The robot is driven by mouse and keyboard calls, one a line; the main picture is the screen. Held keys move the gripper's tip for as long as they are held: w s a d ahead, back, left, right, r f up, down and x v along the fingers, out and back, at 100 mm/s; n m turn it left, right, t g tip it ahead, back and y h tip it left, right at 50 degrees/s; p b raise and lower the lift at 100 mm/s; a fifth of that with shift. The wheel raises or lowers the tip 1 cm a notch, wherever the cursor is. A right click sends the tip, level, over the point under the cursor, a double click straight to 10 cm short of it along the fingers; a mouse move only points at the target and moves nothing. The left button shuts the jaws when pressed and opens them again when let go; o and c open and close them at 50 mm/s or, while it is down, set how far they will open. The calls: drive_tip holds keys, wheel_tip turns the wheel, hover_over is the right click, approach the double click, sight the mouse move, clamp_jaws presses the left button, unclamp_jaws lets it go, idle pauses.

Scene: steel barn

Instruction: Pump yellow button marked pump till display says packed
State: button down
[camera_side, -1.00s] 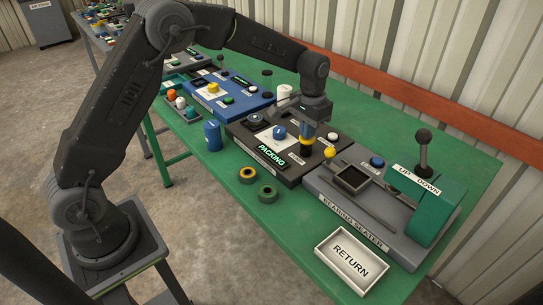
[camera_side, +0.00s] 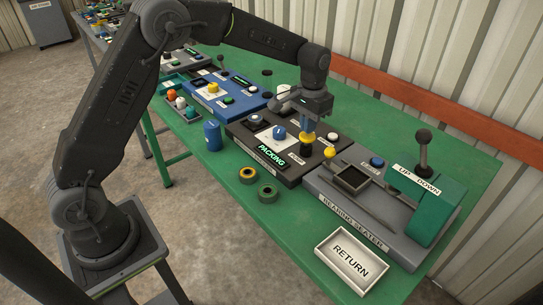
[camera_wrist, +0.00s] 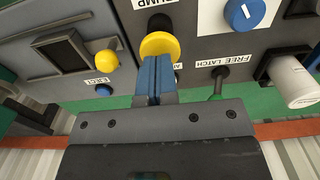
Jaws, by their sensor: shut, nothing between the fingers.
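The yellow button (camera_wrist: 160,44) sits on a dark panel beside a partly cut-off label reading PUMP (camera_wrist: 152,4) in the wrist view. In the side view the display (camera_side: 272,157) on that dark unit reads PACKING in green. My gripper (camera_wrist: 153,58) is shut and empty, its blue fingers together. The fingertips overlap the near edge of the yellow button in the wrist view. In the side view the gripper (camera_side: 308,126) is right above the button; I cannot tell whether they touch.
A smaller yellow ball knob (camera_side: 329,152) stands close by on the bearing seater. A blue knob (camera_side: 279,133) and a white cylinder (camera_wrist: 290,82) are on the pump unit. A return tray (camera_side: 351,261) is at the front right. Two rings (camera_side: 267,194) lie on the green table.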

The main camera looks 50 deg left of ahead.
drive_tip(key=shift+r, duration=2.5)
drive_tip(key=s+r+t, duration=0.2)
drive_tip(key=s+r, duration=0.4)
drive_tip(key=s, duration=0.5)
drive_tip(key=s+r+t, duration=0.2)
drive_tip(key=s+r, duration=0.3)
drive_tip(key=s, duration=0.6)
drive_tip(key=s+f+t, duration=0.1)
drive_tip(key=s+f, duration=0.2)
drive_tip(key=s, duration=0.6)
drive_tip(key=shift+f+t, duration=0.15)
drive_tip(key=shift+t, duration=0.15)
